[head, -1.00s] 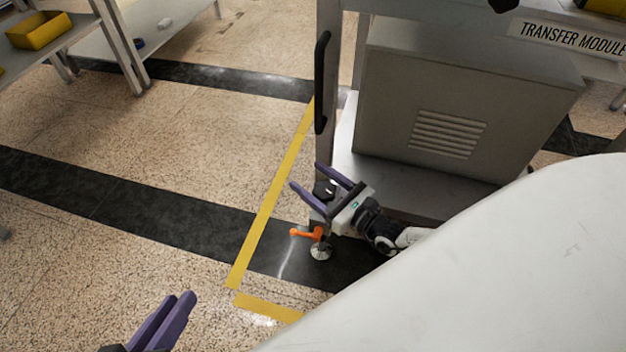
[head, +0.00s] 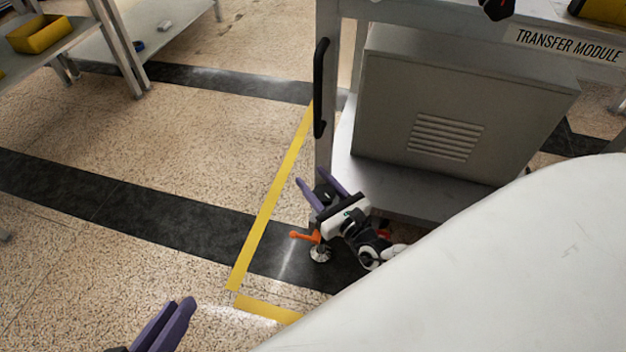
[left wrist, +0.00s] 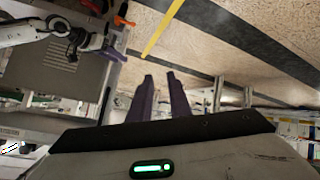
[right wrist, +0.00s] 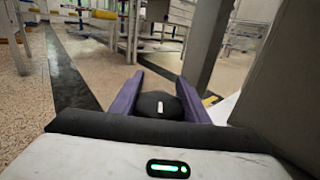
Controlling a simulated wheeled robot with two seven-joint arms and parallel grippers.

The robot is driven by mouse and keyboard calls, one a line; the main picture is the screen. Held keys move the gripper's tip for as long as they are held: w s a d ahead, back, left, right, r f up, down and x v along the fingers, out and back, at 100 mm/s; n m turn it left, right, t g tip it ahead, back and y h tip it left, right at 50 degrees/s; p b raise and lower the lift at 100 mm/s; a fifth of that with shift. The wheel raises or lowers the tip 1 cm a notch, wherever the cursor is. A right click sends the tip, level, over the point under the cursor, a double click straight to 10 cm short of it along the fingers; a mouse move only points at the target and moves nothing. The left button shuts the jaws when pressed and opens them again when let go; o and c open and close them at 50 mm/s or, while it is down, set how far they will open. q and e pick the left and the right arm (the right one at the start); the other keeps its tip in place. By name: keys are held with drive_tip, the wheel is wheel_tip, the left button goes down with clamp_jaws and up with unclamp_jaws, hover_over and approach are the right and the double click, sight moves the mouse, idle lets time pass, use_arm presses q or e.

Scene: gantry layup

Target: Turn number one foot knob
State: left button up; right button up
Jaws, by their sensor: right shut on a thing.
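The foot knob (right wrist: 160,106), black and rounded with a small white mark, sits between the fingers of my right gripper (right wrist: 159,82) in the right wrist view. In the head view my right gripper (head: 313,176) is at the table's near left leg, shut around the knob, which is partly hidden by the fingers. Below it are an orange lever (head: 305,236) and a round metal foot (head: 320,254) on the floor. My left gripper (head: 188,303) is low at the left, empty; the left wrist view shows a narrow gap between its fingers (left wrist: 159,76).
The transfer module's frame leg (head: 327,110) with a black handle (head: 321,88) rises above the knob. A grey vented cabinet (head: 455,110) stands on its lower shelf. Yellow floor tape (head: 270,205) runs left of the foot. Floor further left is clear up to another table (head: 120,45).

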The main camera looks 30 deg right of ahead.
drive_tip(key=h, duration=0.1)
drive_tip(key=m+h, duration=0.1)
drive_tip(key=shift+d+m+h, duration=0.2)
drive_tip(key=shift+m+h, duration=0.1)
drive_tip(key=m+h, duration=0.2)
drive_tip(key=h, duration=0.1)
drive_tip(key=shift+s+d+f+g, duration=0.1)
drive_tip(key=shift+s+d+g, duration=0.05)
drive_tip(key=shift+d+g, duration=0.25)
use_arm(q)
drive_tip(key=shift+a+f, duration=0.15)
drive_tip(key=shift+f, duration=0.4)
use_arm(e)
drive_tip(key=shift+s+d+m+g+h, duration=0.1)
drive_tip(key=shift+d+m+g+h, duration=0.1)
drive_tip(key=shift+m+g+h, duration=0.5)
use_arm(q)
drive_tip(key=shift+r, duration=0.25)
use_arm(e)
drive_tip(key=shift+t+h, duration=0.3)
drive_tip(key=o, duration=1)
drive_tip(key=shift+o, duration=0.2)
